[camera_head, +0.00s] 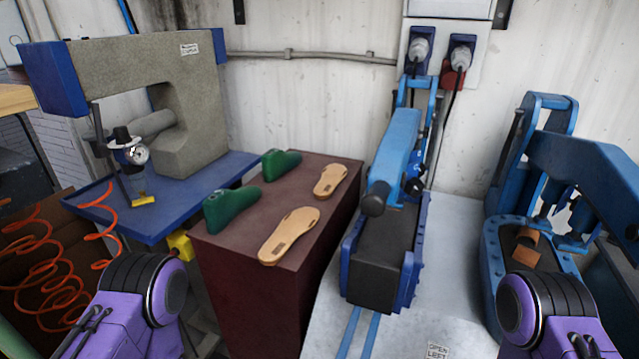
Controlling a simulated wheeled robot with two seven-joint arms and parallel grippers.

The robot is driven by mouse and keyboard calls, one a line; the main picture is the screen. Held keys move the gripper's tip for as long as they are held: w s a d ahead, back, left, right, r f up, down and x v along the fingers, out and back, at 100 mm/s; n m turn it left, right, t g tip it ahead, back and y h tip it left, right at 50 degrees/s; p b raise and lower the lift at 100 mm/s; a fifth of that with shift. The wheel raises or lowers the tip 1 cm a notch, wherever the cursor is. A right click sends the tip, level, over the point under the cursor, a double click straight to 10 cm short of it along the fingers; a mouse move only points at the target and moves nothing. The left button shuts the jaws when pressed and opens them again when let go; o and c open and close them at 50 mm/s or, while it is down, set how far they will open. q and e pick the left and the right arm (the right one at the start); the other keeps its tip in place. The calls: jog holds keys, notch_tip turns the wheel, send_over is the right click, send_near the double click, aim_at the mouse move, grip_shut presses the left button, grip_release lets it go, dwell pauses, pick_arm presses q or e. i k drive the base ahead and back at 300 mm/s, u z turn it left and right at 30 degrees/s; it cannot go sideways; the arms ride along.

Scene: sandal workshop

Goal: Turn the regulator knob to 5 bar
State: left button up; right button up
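The air regulator (122,158) hangs at the left, in front of the grey arm of the large press. A small round gauge (138,154) with a white face is on its front; its reading is too small to tell. A dark knob (121,134) appears to sit on top of the regulator. Parts of my two purple arms show at the bottom left and bottom right. No fingers of either gripper are in view, and nothing of mine touches the regulator.
The grey press (130,70) stands on a blue table (215,178). Orange coiled hose (45,268) hangs left. A maroon stand (245,290) bears green lasts (230,208) and tan soles (289,235). Blue machines (398,140) (590,165) fill the middle and right.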

aim_at(122, 134)
jog(key=k, duration=0.55)
jog(key=u, duration=0.9)
